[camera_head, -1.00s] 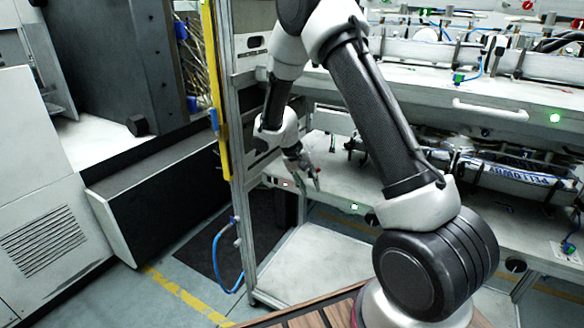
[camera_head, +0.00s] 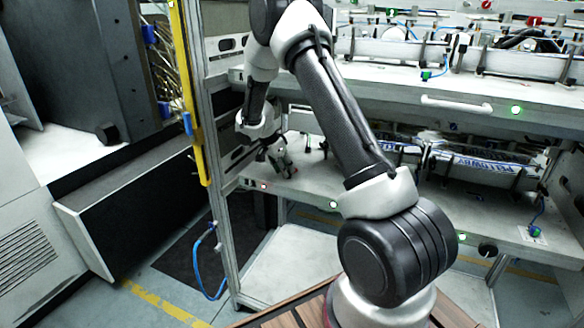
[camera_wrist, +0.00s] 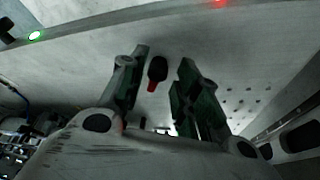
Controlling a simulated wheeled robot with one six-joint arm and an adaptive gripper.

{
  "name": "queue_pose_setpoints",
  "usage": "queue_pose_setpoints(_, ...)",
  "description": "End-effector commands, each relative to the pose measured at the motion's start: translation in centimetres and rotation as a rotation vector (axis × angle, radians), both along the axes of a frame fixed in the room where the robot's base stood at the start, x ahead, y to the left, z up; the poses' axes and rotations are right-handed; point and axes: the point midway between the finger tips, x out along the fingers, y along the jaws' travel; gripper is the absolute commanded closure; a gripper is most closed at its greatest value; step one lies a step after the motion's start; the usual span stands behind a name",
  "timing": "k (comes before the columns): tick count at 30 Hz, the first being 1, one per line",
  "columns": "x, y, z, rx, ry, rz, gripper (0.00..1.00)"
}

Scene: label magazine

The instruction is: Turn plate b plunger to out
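A small plunger with a black body and red tip (camera_wrist: 157,72) shows in the wrist view. It lies in the gap between the fingers of my gripper (camera_wrist: 163,58), with no visible contact. My gripper is open and empty, its dark green finger pads on either side of the plunger. In the head view my gripper (camera_head: 282,160) is low over the left end of the lower shelf. A plate label is not readable, and I cannot tell the plunger's turn position.
The lower grey shelf (camera_head: 310,200) has green lights along its front edge. A metal upright (camera_head: 208,150) with a yellow strip stands left of my arm. The upper shelf (camera_head: 380,78) is above. Label magazines (camera_head: 480,165) sit right of my gripper.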

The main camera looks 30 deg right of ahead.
Motion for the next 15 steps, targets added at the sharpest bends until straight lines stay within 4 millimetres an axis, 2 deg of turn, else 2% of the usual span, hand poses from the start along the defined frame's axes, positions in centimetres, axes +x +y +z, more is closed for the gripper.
queue_pose_setpoints(3, 0.4, -2.3, 0.0, 0.0, -0.001, -0.003, 0.68)
queue_pose_setpoints(7, 0.7, -3.9, 0.0, 0.0, 0.0, -0.001, 0.68)
queue_pose_setpoints(10, 0.7, -4.0, -0.9, 0.0, 0.003, 0.001, 0.68)
queue_pose_setpoints(15, 0.7, -4.1, -1.1, 0.0, 0.001, 0.002, 0.68)
